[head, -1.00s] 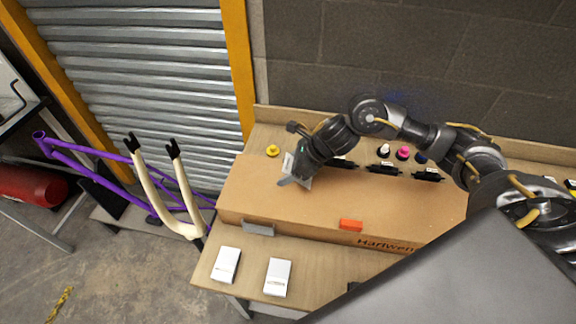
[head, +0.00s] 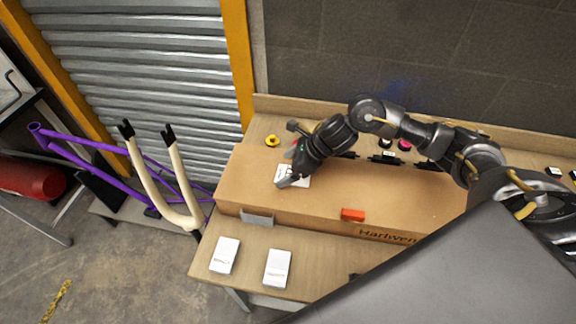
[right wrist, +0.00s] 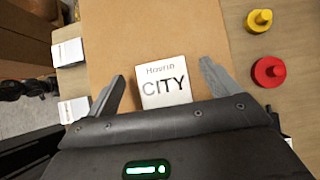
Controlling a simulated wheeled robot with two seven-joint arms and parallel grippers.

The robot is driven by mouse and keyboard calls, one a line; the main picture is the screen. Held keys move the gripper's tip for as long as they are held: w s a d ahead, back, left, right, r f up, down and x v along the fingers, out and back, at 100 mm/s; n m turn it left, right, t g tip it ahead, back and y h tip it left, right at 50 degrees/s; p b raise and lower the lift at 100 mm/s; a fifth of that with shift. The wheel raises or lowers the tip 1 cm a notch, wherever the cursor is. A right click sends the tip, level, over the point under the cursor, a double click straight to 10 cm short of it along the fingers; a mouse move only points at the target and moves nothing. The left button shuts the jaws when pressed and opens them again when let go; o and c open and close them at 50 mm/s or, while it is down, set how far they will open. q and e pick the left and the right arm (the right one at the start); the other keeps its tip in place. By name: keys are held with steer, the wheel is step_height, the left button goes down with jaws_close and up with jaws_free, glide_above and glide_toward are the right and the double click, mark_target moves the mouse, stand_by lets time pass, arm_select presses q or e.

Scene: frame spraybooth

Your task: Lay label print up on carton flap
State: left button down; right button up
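The white label (right wrist: 165,86) lies on the brown carton's top flap (right wrist: 160,35), its print "CITY" facing up in the right wrist view. It also shows in the head view (head: 300,181), partly covered by my gripper. The carton (head: 243,180) lies along the bench. My right gripper (right wrist: 162,72) is open, with one finger on each side of the label and a gap to both its edges. In the head view my right gripper (head: 286,181) is low over the carton's left part. My left gripper is not in view.
An orange block (head: 352,214) and a grey piece (head: 257,217) sit at the carton's front edge. Two white boxes (head: 224,255) (head: 277,268) lie on the bench in front. Yellow (right wrist: 260,20) and red (right wrist: 268,71) knobs stand behind the carton. A cream fork (head: 145,175) stands left.

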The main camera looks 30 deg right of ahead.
steer(key=shift+r, duration=0.1)
steer(key=b+v, duration=0.3)
steer(key=v, duration=0.7)
steer(key=shift+s+d+r, duration=0.2)
steer(key=shift+d, duration=0.05)
steer(key=shift+f, duration=0.1)
stand_by(0.5)
